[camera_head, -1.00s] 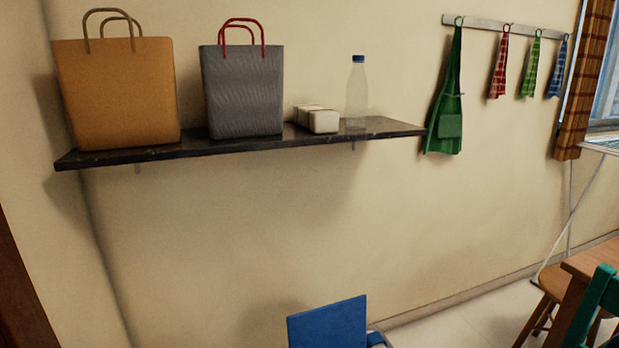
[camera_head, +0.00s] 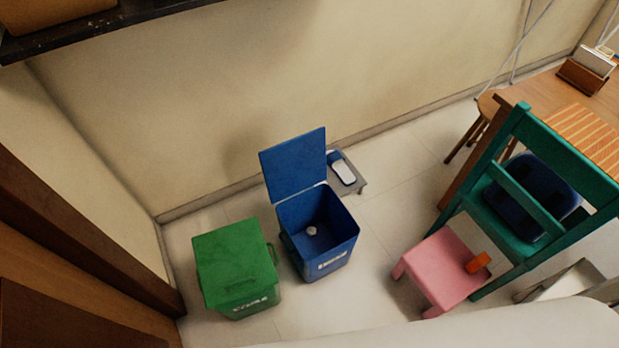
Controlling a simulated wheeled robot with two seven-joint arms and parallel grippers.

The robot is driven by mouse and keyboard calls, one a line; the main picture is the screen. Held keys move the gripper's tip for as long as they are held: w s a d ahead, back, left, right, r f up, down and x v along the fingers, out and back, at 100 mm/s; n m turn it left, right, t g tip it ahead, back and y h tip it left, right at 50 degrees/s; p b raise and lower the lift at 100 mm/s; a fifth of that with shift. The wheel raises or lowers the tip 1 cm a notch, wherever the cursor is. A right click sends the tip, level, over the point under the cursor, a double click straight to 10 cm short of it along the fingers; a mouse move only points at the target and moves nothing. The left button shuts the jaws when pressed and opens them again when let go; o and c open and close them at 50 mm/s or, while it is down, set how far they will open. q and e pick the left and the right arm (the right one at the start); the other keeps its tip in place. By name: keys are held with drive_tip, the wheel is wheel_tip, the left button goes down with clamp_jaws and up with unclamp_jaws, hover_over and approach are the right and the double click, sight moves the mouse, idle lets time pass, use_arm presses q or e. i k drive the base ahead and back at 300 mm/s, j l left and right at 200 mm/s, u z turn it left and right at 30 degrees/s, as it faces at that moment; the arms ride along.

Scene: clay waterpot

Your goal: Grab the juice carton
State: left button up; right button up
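No object is clearly recognisable as a juice carton. A small orange object (camera_head: 478,262) sits on the right side of a low pink stool (camera_head: 437,263); it is too small to tell whether it is a carton. Neither of my grippers shows in the head view.
A blue bin (camera_head: 335,262) with its lid raised holds a small pale item. A closed green bin (camera_head: 235,265) stands left of it. A small grey stand (camera_head: 359,185) is behind. A green chair (camera_head: 505,248) and wooden table (camera_head: 545,88) stand right. Floor between bin and stool is clear.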

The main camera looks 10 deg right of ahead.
sight(482, 259)
drive_tip(key=z, duration=2)
